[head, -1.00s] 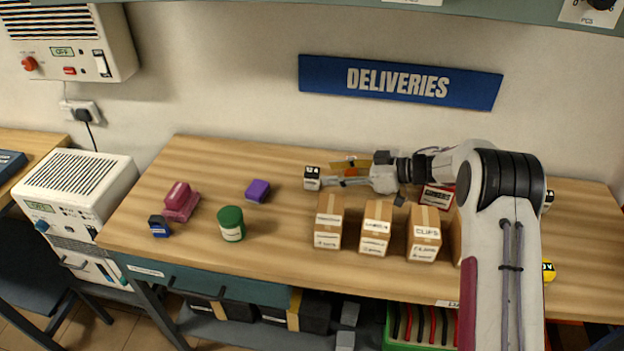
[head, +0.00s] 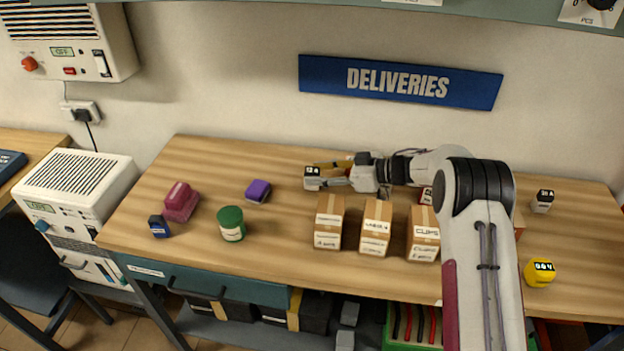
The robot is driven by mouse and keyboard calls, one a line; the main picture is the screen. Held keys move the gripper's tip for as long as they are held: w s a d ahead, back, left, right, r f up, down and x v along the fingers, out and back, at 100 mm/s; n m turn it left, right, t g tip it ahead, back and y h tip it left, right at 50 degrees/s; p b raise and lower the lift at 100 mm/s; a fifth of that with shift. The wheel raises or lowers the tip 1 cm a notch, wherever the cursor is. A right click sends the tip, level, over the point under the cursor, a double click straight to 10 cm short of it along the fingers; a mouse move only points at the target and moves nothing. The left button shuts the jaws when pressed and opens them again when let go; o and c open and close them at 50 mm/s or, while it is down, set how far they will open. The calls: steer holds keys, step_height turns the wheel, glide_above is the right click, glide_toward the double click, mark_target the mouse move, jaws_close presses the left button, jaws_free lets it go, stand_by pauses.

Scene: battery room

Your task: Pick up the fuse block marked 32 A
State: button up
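A small block with a black top and white lower part (head: 312,184) stands on the bench behind the row of cartons. Its marking is too small to read surely; it looks like 12 A or 32 A. My gripper (head: 324,182) reaches in from the right, low over the bench, with its fingertips at the block's right side. I cannot tell whether the fingers touch it or how far apart they are. Another black-and-white block (head: 542,202) stands at the far right, its marking unclear. A yellow block (head: 539,273) with a black label sits nearer the front right.
Several cardboard cartons (head: 376,229) stand in front of my gripper. An orange-brown item (head: 326,165) lies just behind it, partly hidden. A purple block (head: 258,191), a green tin (head: 231,224), a maroon item (head: 181,203) and a blue item (head: 159,227) stand to the left. The bench's back left is clear.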

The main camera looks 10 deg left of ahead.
jaws_close()
step_height(320, 180, up, 10)
stand_by(1.0)
stand_by(0.4)
